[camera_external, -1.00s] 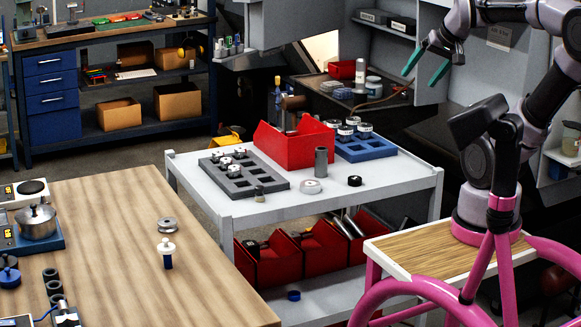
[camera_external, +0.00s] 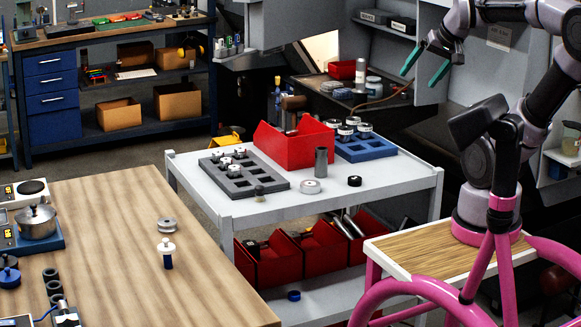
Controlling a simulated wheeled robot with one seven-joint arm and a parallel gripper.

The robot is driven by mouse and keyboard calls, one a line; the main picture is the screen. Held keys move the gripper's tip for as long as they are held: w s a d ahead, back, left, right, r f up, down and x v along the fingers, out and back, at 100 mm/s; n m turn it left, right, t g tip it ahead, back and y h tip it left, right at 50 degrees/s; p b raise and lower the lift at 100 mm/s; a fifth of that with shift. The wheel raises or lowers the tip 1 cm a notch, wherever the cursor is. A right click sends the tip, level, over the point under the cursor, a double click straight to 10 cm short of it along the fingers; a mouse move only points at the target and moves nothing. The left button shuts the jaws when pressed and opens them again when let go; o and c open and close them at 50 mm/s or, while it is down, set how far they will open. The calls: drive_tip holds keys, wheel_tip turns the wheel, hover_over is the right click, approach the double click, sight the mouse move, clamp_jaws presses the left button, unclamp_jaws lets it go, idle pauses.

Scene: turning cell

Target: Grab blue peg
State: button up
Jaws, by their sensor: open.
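A small peg (camera_external: 167,252) with a white top and a dark blue lower part stands upright on the wooden table at the left. My gripper (camera_external: 424,68) is at the upper right, its two green fingers spread apart and empty. It hangs in the air above and behind the right end of the grey cart, far from the peg. Nothing is between the fingers.
The grey cart (camera_external: 205,196) carries a red bin (camera_external: 293,149), a grey tray (camera_external: 262,184), a blue tray (camera_external: 375,150), a grey cylinder (camera_external: 321,162) and small round parts. A spool (camera_external: 167,226) stands behind the peg. The wooden table's (camera_external: 122,214) middle is mostly clear.

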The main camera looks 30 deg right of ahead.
sight(167, 246)
drive_tip(key=w+a+f+m+g+y, duration=0.1)
drive_tip(key=w+a+f+g+y, duration=0.25)
drive_tip(key=a, duration=0.85)
drive_tip(key=w+a+f+m+g+y, duration=0.1)
drive_tip(key=w+a+f+g+y, duration=0.3)
drive_tip(key=a, duration=0.8)
drive_tip(key=w+a+f+m+g+y, duration=0.15)
drive_tip(key=a+f+g+y, duration=0.35)
drive_tip(key=a, duration=0.8)
drive_tip(key=w+a+f+m+t+y, duration=0.1)
drive_tip(key=a+f+m, duration=0.3)
drive_tip(key=f, duration=0.5)
drive_tip(key=w+a+f+m+t+y, duration=0.1)
drive_tip(key=a+f+m+t, duration=0.2)
drive_tip(key=f, duration=0.6)
drive_tip(key=w+a+f+m+t+y, duration=0.1)
drive_tip(key=a+f+m+t, duration=0.3)
drive_tip(key=a+f, duration=0.3)
drive_tip(key=shift+a+f+m, duration=0.25)
drive_tip(key=shift+f+m, duration=0.1)
drive_tip(key=shift+f, duration=0.6)
drive_tip(key=a, duration=0.7)
drive_tip(key=w+a, duration=0.1)
drive_tip(key=a, duration=0.2)
drive_tip(key=shift+w+a, duration=0.1)
drive_tip(key=shift+a, duration=0.1)
clamp_jaws()
